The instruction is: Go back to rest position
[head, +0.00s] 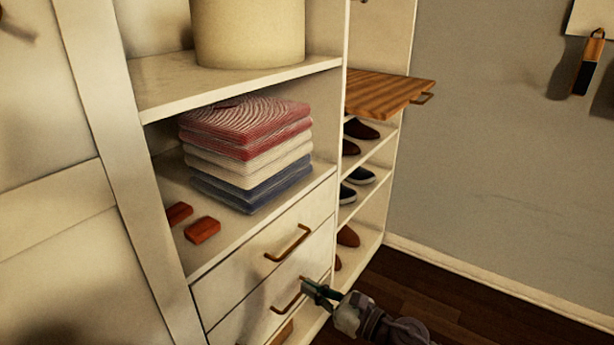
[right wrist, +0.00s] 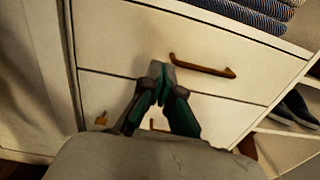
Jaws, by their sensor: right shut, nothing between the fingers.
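My right gripper (head: 308,284) is at the lower middle of the head view, its arm coming in from the bottom right. It is shut with nothing in it; in the right wrist view its green-lined fingertips (right wrist: 160,76) meet. It is in front of the lower drawer, close to that drawer's brass handle (head: 284,306); I cannot tell whether they touch. The drawers look closed. My left gripper is not in view.
The closet has an upper drawer handle (head: 288,244), folded clothes (head: 246,150) on a shelf, red-brown blocks (head: 202,230), and shoes (head: 360,176) in side cubbies. A wooden board (head: 385,92) juts out at right. The dark floor (head: 440,300) at lower right looks clear.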

